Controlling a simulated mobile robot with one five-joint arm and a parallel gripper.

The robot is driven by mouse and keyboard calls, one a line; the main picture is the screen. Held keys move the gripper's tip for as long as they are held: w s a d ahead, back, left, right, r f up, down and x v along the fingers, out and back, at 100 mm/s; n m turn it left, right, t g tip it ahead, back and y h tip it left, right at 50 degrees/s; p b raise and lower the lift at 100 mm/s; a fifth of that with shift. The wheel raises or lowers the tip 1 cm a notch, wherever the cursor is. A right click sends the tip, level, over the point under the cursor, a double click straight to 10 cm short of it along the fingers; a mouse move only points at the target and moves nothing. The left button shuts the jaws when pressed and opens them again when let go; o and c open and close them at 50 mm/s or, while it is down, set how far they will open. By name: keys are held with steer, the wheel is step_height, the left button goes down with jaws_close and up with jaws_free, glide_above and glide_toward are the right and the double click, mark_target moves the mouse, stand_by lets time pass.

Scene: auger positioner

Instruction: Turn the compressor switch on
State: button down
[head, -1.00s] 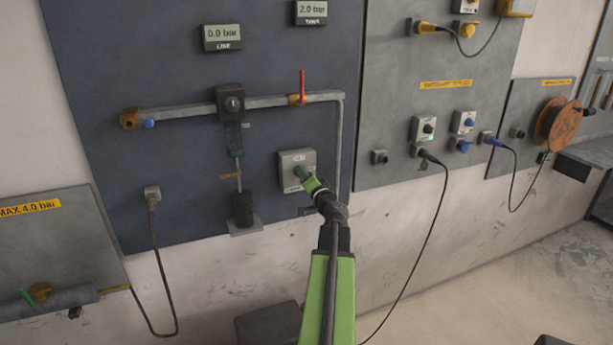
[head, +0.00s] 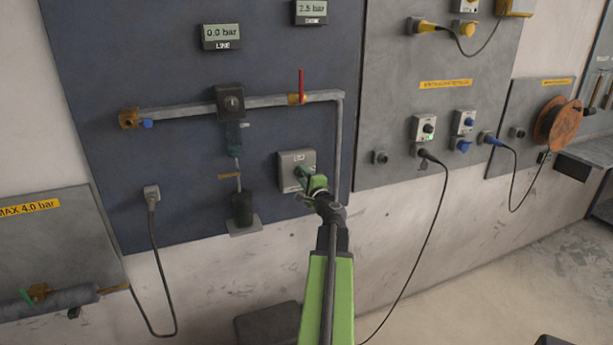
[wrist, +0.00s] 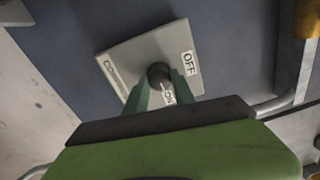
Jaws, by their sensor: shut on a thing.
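The compressor switch is a light grey box (head: 287,160) on the dark blue panel, right of centre in the head view. In the wrist view its plate (wrist: 125,58) carries an OFF label, an ON label and partly readable lettering on one edge. Its dark round knob (wrist: 159,71) has a pale pointer line towards the ON label. My gripper (head: 303,174) is at the front of the box. In the wrist view its green fingers (wrist: 162,88) are shut on the knob, one on each side. The fingers cover part of the plate.
Above are a LINE display (head: 221,37) reading 0.0 bar and a TANK display (head: 311,12) reading about 2.5 bar. A grey pipe (head: 190,110) with a red-handled valve (head: 301,85) runs above the switch and bends down on its right. Cables hang on both sides.

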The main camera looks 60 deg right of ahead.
steer(key=shift+w+r, duration=0.1)
steer(key=shift+w, duration=0.05)
stand_by(0.4)
steer(key=c, duration=1.1)
jaws_free()
steer(key=shift+w, duration=0.1)
steer(key=shift+o, duration=0.2)
